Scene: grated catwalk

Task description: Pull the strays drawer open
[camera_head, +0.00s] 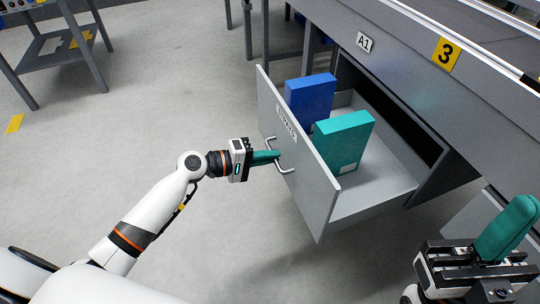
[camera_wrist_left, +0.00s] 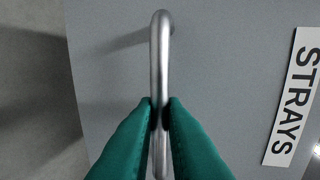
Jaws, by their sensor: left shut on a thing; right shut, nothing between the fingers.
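The strays drawer (camera_head: 305,165) is grey and stands pulled out from under the counter, with its inside showing. Its front carries a white STRAYS label (camera_wrist_left: 292,97) and a metal bar handle (camera_head: 283,167). The handle (camera_wrist_left: 160,60) runs upright through the middle of the left wrist view. My left gripper (camera_head: 270,158) is shut on the handle, its green fingers (camera_wrist_left: 158,125) on both sides of the bar. My right gripper (camera_head: 506,230) is shut and empty at the lower right, apart from the drawer.
A blue box (camera_head: 310,99) and a teal box (camera_head: 342,139) stand inside the drawer. The counter (camera_head: 440,70) above bears an A1 label (camera_head: 365,42) and a yellow 3 sign (camera_head: 446,54). A grey table (camera_head: 50,50) stands at the far left. The floor left of the drawer is clear.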

